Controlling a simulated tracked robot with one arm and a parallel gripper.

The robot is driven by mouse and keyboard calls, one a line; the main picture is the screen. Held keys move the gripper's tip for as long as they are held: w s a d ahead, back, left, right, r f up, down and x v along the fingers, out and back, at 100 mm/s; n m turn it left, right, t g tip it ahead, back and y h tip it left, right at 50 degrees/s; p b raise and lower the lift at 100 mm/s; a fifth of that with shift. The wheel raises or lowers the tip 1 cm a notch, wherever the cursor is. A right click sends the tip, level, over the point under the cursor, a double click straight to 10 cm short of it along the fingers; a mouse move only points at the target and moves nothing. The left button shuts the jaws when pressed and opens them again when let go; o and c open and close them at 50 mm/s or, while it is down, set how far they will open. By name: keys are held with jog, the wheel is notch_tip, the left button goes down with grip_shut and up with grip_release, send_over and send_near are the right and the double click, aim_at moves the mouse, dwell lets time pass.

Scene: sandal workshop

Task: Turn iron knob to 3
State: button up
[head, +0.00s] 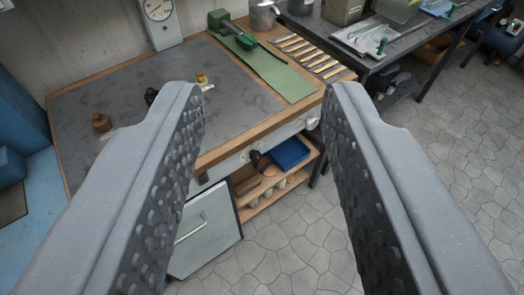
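My gripper (265,100) is open and empty, with its two dark, studded fingers wide apart on either side of the picture. Between and beyond them is a workbench with a grey top and wooden edges (222,150). A pale panel runs under its front edge, with a small whitish knob-like part (313,123) near the right corner, by the right finger. I cannot tell whether this is the iron knob, and no number scale is readable on it. No iron is clearly recognisable. My fingers hide parts of the bench's left side and front.
A white dial device (159,22) stands behind the bench. On the bench are a green strip (272,72), a row of tools (305,55) and a brown wooden piece (101,121). A pale cabinet door (208,235) hangs open below. Stone floor (450,160) is clear at right.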

jog(key=shift+o, duration=1)
jog(key=shift+a, duration=0.15)
jog(key=shift+o, duration=1.2)
jog(key=shift+w, duration=0.25)
jog(key=w+d+f+n+t+b, duration=0.15)
jog(key=w+d+f+n, duration=0.25)
jog(key=w+f+n, duration=0.4)
jog(key=w+d+f+n+b, duration=0.2)
jog(key=w+d+f+n, duration=0.25)
jog(key=w+f, duration=0.4)
jog(key=w+d+f+n+t+b, duration=0.1)
jog(key=w+d+f+n+b, duration=0.15)
jog(key=w+f+n, duration=0.65)
jog(key=n+g+y+b, duration=0.4)
jog(key=n+y, duration=0.7)
jog(key=n, duration=1)
send_near(258, 159)
jog(key=shift+m, duration=0.25)
jog(key=b+x, duration=0.1)
jog(key=x, duration=0.8)
jog(key=shift+w+a, duration=0.15)
jog(key=shift+w, duration=0.15)
